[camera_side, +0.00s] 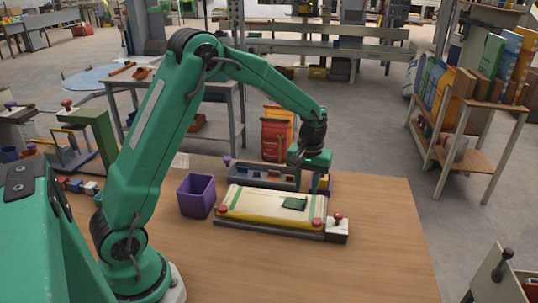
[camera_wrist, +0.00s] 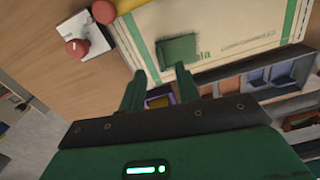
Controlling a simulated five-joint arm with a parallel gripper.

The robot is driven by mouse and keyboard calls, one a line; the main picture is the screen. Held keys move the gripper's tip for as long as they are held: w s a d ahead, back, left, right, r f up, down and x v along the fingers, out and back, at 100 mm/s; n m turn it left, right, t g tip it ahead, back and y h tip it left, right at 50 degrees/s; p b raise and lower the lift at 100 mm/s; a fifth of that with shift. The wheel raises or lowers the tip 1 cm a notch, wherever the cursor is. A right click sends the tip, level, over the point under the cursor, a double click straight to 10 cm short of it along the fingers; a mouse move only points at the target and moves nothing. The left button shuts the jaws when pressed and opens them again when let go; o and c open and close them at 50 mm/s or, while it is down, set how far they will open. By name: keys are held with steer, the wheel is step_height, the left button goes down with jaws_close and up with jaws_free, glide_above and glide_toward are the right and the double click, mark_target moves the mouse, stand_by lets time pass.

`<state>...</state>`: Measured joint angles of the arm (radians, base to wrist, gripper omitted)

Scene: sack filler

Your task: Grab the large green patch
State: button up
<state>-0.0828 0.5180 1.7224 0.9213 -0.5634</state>
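A dark green rectangular patch (camera_side: 295,203) lies on the right half of a cream sack (camera_side: 255,204) with green stripes. The patch also shows in the wrist view (camera_wrist: 177,48), flat on the printed sack (camera_wrist: 215,22). My gripper (camera_wrist: 159,70) is open and empty, its two green fingers apart. In the wrist view the fingertips point toward the patch's near edge, with the right finger closest to it. In the side view my gripper (camera_side: 312,162) hangs above and behind the sack's right end, and its fingers are hard to make out.
The sack lies on a low board with red knobs (camera_side: 338,216). Behind it is a grey compartment tray (camera_side: 262,176) holding small coloured pieces. A purple bin (camera_side: 196,196) stands to the left. The wooden table (camera_side: 385,240) is clear at the front and right.

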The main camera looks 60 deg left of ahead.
mark_target(305, 200)
steer(key=shift+s+d+f, duration=0.1)
steer(key=shift+f, duration=2.55)
jaws_close()
